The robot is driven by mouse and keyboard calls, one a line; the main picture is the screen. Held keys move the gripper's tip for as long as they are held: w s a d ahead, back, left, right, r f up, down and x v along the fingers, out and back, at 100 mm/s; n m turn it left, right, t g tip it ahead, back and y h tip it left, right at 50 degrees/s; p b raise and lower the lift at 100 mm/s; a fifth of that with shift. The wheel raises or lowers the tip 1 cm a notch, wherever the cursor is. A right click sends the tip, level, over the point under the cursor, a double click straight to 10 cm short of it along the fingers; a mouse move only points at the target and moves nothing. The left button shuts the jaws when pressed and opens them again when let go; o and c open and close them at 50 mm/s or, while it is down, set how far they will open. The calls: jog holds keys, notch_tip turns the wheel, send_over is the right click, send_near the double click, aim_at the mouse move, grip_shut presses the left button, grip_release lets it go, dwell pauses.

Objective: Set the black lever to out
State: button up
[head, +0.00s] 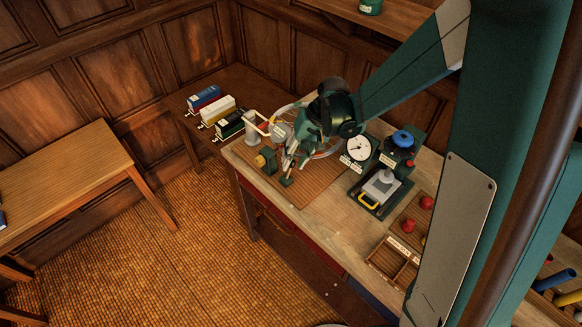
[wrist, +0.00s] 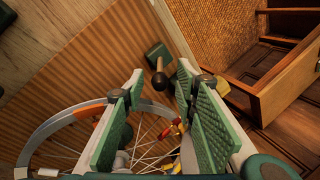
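The black lever (wrist: 159,82) shows in the wrist view as a dark rounded knob on a short stem. It rises from a small green block (wrist: 158,53) near the edge of the striped wooden board. My gripper (wrist: 161,72) is open, with its green-padded fingers apart on either side of the view. The knob appears between the fingertips; I cannot tell its depth or whether it touches them. In the head view my gripper (head: 290,158) points down over the board, just above the green block (head: 287,182). The lever itself is hard to make out there.
A spoked wheel (wrist: 60,126) lies below my fingers. A yellow block (head: 263,160) sits left of my gripper. A white dial (head: 358,149) and a green press with a blue knob (head: 403,138) stand to the right. Three small boxes (head: 216,110) stand behind left.

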aim_at(289, 171)
jog(key=shift+x, duration=1.95)
grip_shut()
